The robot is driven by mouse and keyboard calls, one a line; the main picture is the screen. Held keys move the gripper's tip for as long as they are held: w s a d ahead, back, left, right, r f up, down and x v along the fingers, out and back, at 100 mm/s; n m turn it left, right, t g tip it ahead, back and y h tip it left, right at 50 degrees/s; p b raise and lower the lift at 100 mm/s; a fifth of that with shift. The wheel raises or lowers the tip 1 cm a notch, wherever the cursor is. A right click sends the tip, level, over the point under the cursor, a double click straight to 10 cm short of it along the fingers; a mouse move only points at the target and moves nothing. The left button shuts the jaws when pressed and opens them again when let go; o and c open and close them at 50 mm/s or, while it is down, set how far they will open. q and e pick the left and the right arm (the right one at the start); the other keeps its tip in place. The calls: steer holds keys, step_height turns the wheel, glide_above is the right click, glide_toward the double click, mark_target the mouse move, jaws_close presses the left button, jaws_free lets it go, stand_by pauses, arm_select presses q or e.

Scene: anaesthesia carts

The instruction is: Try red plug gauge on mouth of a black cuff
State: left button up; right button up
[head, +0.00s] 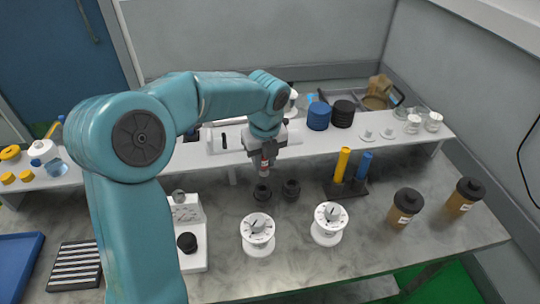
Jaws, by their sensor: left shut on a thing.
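My left gripper (262,153) reaches in from the left over the middle of the worktop and points down. It is shut on the red plug gauge (265,165), which shows a red and pale body with a greyish lower end. Two black cuffs stand side by side on the worktop: the left cuff (262,194) is just below the gauge, and the right cuff (291,190) is a little to its right. The gauge's lower end appears above the left cuff's mouth; I cannot tell whether they touch. My right gripper is out of view.
Two white dials (257,247) stand in front of the cuffs. A holder with yellow (342,164) and blue (364,165) cylinders is at right, beside brown bottles (405,213). A white stand (192,258) is left. A raised white shelf (325,136) runs behind.

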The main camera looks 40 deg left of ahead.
mark_target(262, 175)
arm_select(q)
steer(key=shift+s+a+r+m, duration=0.1)
steer(key=shift+a+m, duration=0.1)
steer(key=shift+m, duration=0.1)
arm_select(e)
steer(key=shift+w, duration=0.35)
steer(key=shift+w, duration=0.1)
arm_select(q)
steer(key=shift+s+f+b, duration=0.2)
steer(key=shift+f+b, duration=0.6)
steer(key=shift+w+f+b, duration=0.1)
steer(key=shift+f+b, duration=0.55)
steer(key=shift+f, duration=0.1)
steer(key=shift+f+b, duration=0.9)
steer(key=shift+b, duration=0.05)
steer(key=shift+f, duration=0.6)
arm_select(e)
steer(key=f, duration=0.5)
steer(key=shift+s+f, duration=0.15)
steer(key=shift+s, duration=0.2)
